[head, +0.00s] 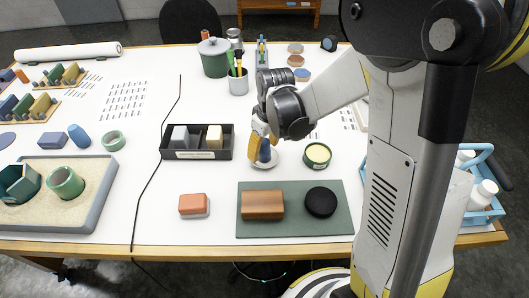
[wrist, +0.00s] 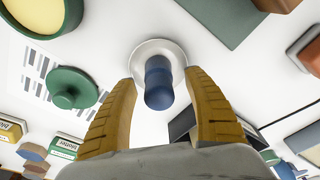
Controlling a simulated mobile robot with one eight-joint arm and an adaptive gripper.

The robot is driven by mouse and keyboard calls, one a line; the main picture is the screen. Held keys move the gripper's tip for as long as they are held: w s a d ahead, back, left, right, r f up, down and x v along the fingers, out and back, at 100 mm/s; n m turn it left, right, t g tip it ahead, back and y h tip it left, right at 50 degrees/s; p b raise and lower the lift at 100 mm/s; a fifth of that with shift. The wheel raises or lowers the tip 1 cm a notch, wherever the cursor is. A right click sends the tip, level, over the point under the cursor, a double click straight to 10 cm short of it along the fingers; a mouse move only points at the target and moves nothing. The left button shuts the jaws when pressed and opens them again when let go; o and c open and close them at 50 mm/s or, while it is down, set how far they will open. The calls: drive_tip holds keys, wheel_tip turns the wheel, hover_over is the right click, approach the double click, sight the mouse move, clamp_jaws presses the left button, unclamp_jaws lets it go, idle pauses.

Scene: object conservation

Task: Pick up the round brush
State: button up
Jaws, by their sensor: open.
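A blue, rounded, handle-like piece (head: 265,151) stands on or in a white round base (head: 256,163) near the table's middle. The blue piece (wrist: 158,84) and the white base (wrist: 160,46) also show in the wrist view. Whether these form the round brush I cannot tell. My gripper (head: 259,140) is above them, with its yellow fingers (wrist: 160,82) open on either side of the blue piece and a gap visible. A flat black round thing (head: 321,201) lies on the green mat (head: 283,229); I cannot tell whether it has bristles.
A dark two-part tray (head: 197,156) stands left of my gripper. An open green tin (head: 317,156) is close on its right. A brown block (head: 262,205) lies on the mat, and an orange block (head: 193,204) left of it. A cable crosses the table at left.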

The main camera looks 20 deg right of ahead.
drive_tip(key=shift+w+f, duration=0.15)
drive_tip(key=shift+f, duration=0.7)
drive_tip(key=shift+r, duration=0.1)
drive_tip(key=shift+c, duration=0.5)
drive_tip(key=c, duration=1.2)
wheel_tip(320, 180, up, 5)
drive_tip(key=shift+f+p, duration=0.1)
drive_tip(key=shift+p, duration=0.7)
drive_tip(key=s+d+r+p, duration=0.2)
drive_tip(key=s+d+r, duration=0.3)
drive_tip(key=d, duration=0.5)
drive_tip(key=shift+s+d+r, duration=0.15)
drive_tip(key=shift+s+r, duration=0.2)
drive_tip(key=shift+r, duration=0.25)
